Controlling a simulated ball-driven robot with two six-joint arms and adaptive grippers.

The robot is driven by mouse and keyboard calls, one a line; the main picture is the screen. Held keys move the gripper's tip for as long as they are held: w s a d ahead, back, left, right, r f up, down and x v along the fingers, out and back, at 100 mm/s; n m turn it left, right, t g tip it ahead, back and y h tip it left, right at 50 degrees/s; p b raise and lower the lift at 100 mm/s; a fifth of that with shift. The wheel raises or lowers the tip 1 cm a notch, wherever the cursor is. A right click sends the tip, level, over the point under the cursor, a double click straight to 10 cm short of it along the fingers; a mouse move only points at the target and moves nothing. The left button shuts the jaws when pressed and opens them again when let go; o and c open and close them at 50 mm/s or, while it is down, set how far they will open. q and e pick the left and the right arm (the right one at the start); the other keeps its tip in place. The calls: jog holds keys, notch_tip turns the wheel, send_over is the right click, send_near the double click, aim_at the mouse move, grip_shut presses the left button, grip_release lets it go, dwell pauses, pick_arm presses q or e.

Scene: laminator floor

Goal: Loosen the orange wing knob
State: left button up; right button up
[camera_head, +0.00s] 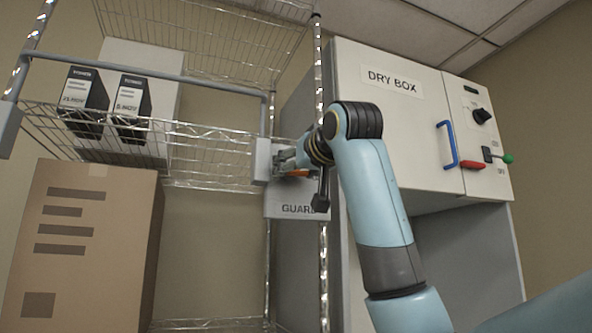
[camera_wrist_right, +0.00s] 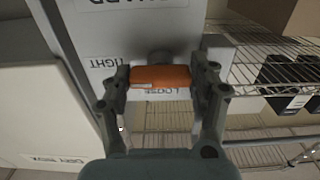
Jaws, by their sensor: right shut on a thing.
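The orange wing knob (camera_wrist_right: 162,76) lies crosswise between the two fingers of my right gripper (camera_wrist_right: 162,88) in the right wrist view. The fingers are shut on its two ends. Behind it is a light grey plate with the labels "TIGHT" and "LOOSE" (camera_wrist_right: 162,91), seen upside down. In the head view a small orange part of the knob (camera_head: 298,173) shows beside my right gripper (camera_head: 290,160), in front of the grey "GUARD" plate (camera_head: 290,206). My arm hides much of the knob there. My left gripper is not in view.
A wire shelf (camera_head: 200,150) holds toner boxes (camera_head: 85,92) at the left, above a large cardboard box (camera_head: 85,250). The dry box (camera_head: 390,75) with a blue handle (camera_head: 447,145) and a green-tipped lever (camera_head: 508,158) stands at the right. A chrome post (camera_head: 318,70) stands close to my right wrist.

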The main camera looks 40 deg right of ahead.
jog(key=shift+r+n+p, duration=0.15)
jog(key=shift+n+p, duration=0.65)
jog(key=shift+p, duration=0.25)
jog(key=n+p, duration=1.3)
jog(key=p, duration=0.2)
jog(key=shift+n+p, duration=0.8)
jog(key=shift+f+n+p, duration=0.2)
jog(key=shift+n+p, duration=0.25)
jog(key=shift+n, duration=0.35)
jog(key=shift+f, duration=0.1)
jog(key=o, duration=1.2)
jog(key=v, duration=0.7)
jog(key=shift+s, duration=0.25)
